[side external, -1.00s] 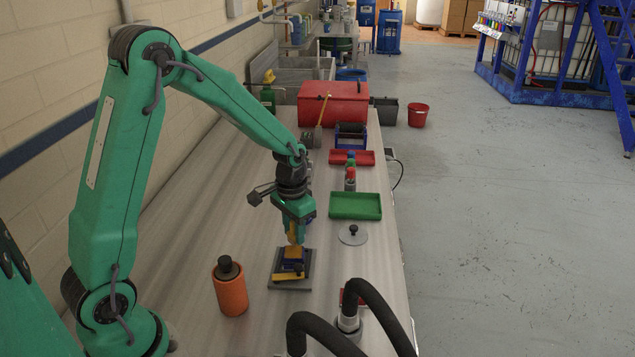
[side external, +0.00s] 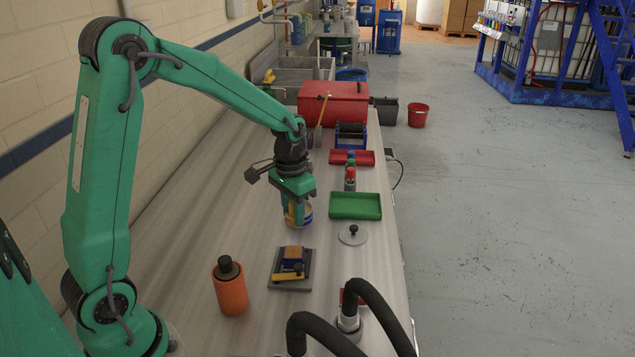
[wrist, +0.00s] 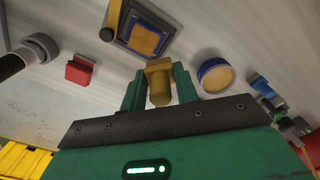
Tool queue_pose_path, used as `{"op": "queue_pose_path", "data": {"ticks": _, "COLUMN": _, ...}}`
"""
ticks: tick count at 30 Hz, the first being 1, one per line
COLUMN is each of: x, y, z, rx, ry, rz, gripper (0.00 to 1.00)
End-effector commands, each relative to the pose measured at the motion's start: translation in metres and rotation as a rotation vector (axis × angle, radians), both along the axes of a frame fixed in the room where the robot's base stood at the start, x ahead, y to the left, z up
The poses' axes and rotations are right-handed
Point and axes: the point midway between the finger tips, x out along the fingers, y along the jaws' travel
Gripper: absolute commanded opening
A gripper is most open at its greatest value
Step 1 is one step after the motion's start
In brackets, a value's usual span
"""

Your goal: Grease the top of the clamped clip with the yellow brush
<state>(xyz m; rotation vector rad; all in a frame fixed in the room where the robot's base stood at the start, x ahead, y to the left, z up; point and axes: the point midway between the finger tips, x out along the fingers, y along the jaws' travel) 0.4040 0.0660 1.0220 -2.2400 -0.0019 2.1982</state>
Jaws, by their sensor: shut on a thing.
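My gripper (side external: 296,212) is shut on the yellow brush (wrist: 160,88), which shows between the fingers in the wrist view. The clamped clip (side external: 293,254) sits on a dark grey base plate (side external: 278,283) with a yellow clamp lever (side external: 289,274) in front. In the wrist view the clip (wrist: 147,40) has a tan-orange top inside a blue edge. My gripper is up and behind the clip, apart from it. A round blue tin (wrist: 216,74) with tan contents is beside the brush in the wrist view; my gripper partly hides it in the side view.
An orange bottle (side external: 231,290) stands left of the plate. A grey disc with a knob (side external: 352,236), a green tray (side external: 355,206) and a red tray (side external: 364,158) lie to the right. Black hoses (side external: 374,307) are in front. A red box (side external: 333,103) is at the back.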

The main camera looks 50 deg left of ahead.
Motion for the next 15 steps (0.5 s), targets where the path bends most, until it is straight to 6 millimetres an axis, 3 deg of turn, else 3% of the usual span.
{"op": "queue_pose_path", "data": {"ticks": 15, "x": 0.0003, "y": 0.0001, "z": 0.0068, "rx": 0.0, "ry": -0.001, "rz": 0.0, "gripper": 0.07}}
